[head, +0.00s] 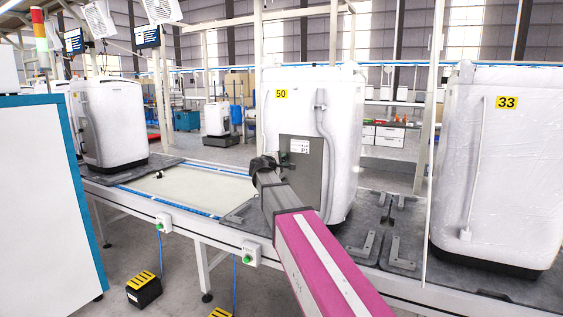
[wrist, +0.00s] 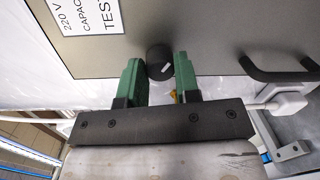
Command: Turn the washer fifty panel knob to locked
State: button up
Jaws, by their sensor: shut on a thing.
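The white washer (head: 347,110) with the yellow 50 tag (head: 281,94) stands on the line, a grey panel (head: 314,182) on its front. The panel fills the upper part of the wrist view (wrist: 215,35). Its round black knob (wrist: 157,55) has a white pointer mark, slanted up to the right. My gripper (wrist: 160,66) has its two green fingers on either side of the knob, shut on it. In the head view my gripper (head: 263,164) is dark and small at the panel's left side; the knob is hidden there.
A black handle (wrist: 279,69) sticks out from the panel right of the knob. A white label (wrist: 88,14) is at upper left. A washer tagged 33 (head: 500,160) stands to the right, another washer (head: 112,120) to the left. The conveyor (head: 195,188) between is mostly clear.

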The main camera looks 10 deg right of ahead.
jog(key=m, duration=0.5)
jog(key=shift+y, duration=0.3)
jog(key=m, duration=0.5)
jog(key=shift+y, duration=0.3)
jog(key=shift+m, duration=0.4)
jog(key=o, duration=0.9)
jog(key=shift+o, duration=0.2)
jog(key=f+v, duration=0.1)
jog(key=v, duration=0.9)
jog(key=shift+s+r, duration=0.4)
jog(key=shift+a, duration=0.15)
